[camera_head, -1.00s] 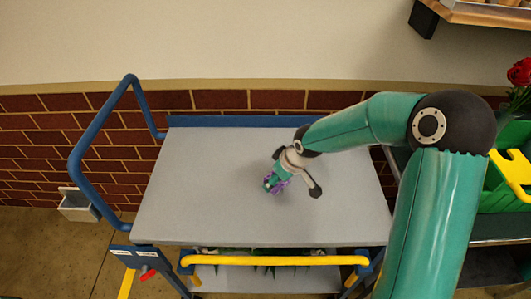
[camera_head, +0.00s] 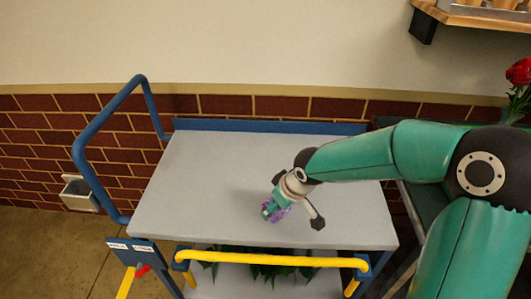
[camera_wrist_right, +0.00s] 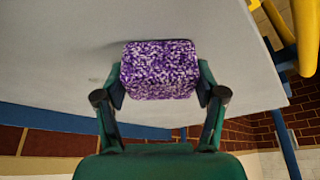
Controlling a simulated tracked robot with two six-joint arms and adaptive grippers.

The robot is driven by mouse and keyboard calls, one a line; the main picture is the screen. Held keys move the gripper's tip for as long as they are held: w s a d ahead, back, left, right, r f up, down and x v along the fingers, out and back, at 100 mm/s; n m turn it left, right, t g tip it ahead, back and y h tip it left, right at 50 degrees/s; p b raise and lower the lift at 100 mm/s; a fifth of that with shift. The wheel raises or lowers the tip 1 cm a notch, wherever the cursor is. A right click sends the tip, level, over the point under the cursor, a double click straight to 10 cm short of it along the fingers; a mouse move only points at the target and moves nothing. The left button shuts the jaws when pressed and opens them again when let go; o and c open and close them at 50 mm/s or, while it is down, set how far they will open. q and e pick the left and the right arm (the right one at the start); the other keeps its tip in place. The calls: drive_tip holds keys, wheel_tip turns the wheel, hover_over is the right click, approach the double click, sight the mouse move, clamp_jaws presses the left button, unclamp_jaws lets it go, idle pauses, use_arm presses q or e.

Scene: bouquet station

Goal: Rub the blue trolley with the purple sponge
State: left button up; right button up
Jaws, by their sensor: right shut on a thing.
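The blue trolley (camera_head: 190,220) has a grey top, a blue push handle at the left and a yellow bar along the near side. My right gripper (camera_head: 276,211) is over the middle of the trolley top, pointing down. It is shut on the purple sponge (camera_head: 283,211). In the right wrist view the speckled purple sponge (camera_wrist_right: 160,70) sits between the two fingers of the gripper (camera_wrist_right: 160,85), against or very close to the grey top (camera_wrist_right: 60,50); I cannot tell if it touches. My left gripper is not in view.
The rest of the trolley top is clear. Green leaves (camera_head: 255,262) lie on the shelf below. A brick wall (camera_head: 40,140) runs behind. Red flowers (camera_head: 519,72) and a wooden shelf (camera_head: 480,18) are at the right. A small grey box (camera_head: 80,194) is at the left.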

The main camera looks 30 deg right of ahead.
drive_tip(key=shift+s+a+f, duration=0.1)
drive_tip(key=shift+s+a, duration=0.15)
drive_tip(key=shift+s, duration=0.1)
drive_tip(key=r, duration=0.1)
drive_tip(key=r+p, duration=0.1)
drive_tip(key=shift+s+a+r, duration=0.1)
drive_tip(key=shift+s+r, duration=0.1)
drive_tip(key=shift+r, duration=0.2)
drive_tip(key=shift+r+p, duration=0.15)
drive_tip(key=shift+p, duration=0.15)
drive_tip(key=shift+r+p, duration=1.9)
drive_tip(key=shift+r, duration=0.7)
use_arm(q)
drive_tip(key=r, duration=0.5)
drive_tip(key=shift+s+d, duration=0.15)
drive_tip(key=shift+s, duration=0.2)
use_arm(e)
drive_tip(key=shift+w, duration=0.1)
